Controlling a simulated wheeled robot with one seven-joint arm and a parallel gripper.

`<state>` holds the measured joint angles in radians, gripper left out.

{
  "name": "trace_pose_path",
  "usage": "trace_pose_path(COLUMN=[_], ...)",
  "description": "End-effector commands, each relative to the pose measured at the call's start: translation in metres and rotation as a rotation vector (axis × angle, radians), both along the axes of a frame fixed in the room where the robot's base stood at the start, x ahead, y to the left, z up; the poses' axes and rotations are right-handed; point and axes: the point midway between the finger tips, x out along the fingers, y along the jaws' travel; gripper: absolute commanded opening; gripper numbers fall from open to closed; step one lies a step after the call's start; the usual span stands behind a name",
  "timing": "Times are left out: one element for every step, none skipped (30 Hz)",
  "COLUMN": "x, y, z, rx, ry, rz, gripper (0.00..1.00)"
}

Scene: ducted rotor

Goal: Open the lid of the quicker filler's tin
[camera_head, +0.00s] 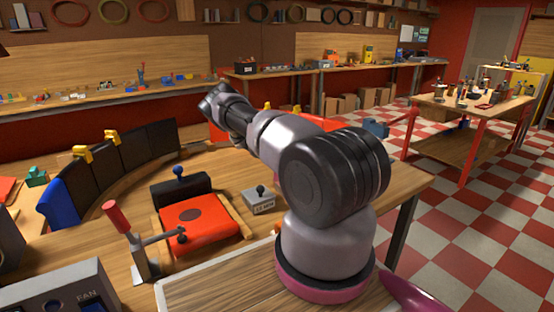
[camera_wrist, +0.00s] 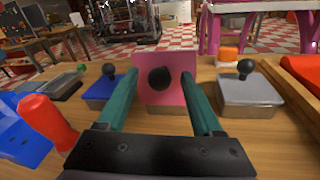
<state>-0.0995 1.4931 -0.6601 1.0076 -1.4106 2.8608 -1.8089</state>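In the wrist view, a square pink lid (camera_wrist: 180,62) with a round black knob stands upright, its knob side facing me. A metal tin body (camera_wrist: 165,110) shows below it, partly hidden by my gripper. My gripper (camera_wrist: 160,74) is open. Its two teal fingers are apart on either side of the black knob, in front of the lid, with nothing between them in grip. A blue tin (camera_wrist: 100,97) and a grey tin (camera_wrist: 250,95), both with flat lids and black knobs, stand to the left and right. I cannot tell which tin is the quicker filler's.
A red-handled lever (camera_wrist: 48,122) is close at the left of the wrist view. An orange block (camera_wrist: 228,55) stands behind the grey tin. In the head view, a red-topped device (camera_head: 198,235) and a small grey knobbed box (camera_head: 260,204) are on the wooden bench, beside my arm.

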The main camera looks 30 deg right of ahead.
Motion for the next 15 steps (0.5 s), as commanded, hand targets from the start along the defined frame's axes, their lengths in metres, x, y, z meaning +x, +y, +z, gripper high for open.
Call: trace_pose_path(x=[0.0, 0.0, 0.0, 0.0, 0.0, 0.0, 0.0, 0.0, 0.001, 0.001, 0.001, 0.001, 0.001, 0.001, 0.001], y=[0.0, 0.0, 0.0, 0.0, 0.0, 0.0, 0.0, 0.0, 0.0, 0.0, 0.0, 0.0, 0.0, 0.0, 0.0], z=[0.0, 0.0, 0.0, 0.0, 0.0, 0.0, 0.001, 0.001, 0.003, 0.006, 0.009, 0.014, 0.019, 0.025, 0.032], rx=[0.0, 0.0, 0.0, 0.0, 0.0, 0.0, 0.0, 0.0, 0.0, -0.001, -0.001, -0.001, -0.001, 0.0, -0.002], ry=[0.0, 0.0, -0.001, -0.001, -0.001, -0.001, -0.001, -0.001, -0.002, -0.002, -0.002, -0.002, -0.002, -0.003, -0.002], rz=[0.0, 0.0, 0.0, 0.0, 0.0, 0.0, 0.0, 0.0, 0.001, 0.001, 0.001, 0.001, 0.0, 0.001, 0.0], gripper=[0.66, 0.66, 0.66, 0.66, 0.66, 0.66, 0.66, 0.66, 0.66, 0.66, 0.66, 0.66, 0.66, 0.66, 0.66])
